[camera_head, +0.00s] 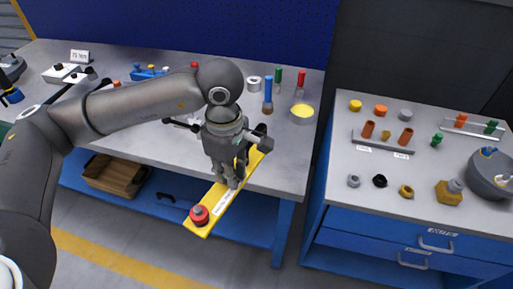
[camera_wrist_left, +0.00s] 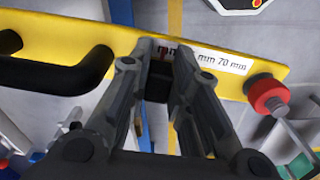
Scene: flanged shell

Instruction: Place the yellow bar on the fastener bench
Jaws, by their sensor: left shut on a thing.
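The yellow bar (camera_head: 205,225) is a long flat piece with a white label and a red round knob (camera_head: 199,215) at its lower end. My left gripper (camera_head: 232,183) is shut on the bar near its middle. It holds the bar tilted at the front edge of the left bench, partly out over the floor. In the left wrist view the bar (camera_wrist_left: 140,44) runs across behind the fingers (camera_wrist_left: 158,85), with the label and red knob to the right and a black handle (camera_wrist_left: 60,72) at left. My right gripper is not in view.
The grey bench (camera_head: 290,172) on the left carries a yellow-topped cup (camera_head: 302,113) and several coloured tools at the back. A blue cabinet (camera_head: 390,235) on the right holds many small fittings and a grey pot (camera_head: 490,175). A floor gap separates them. A wooden crate (camera_head: 117,177) sits below.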

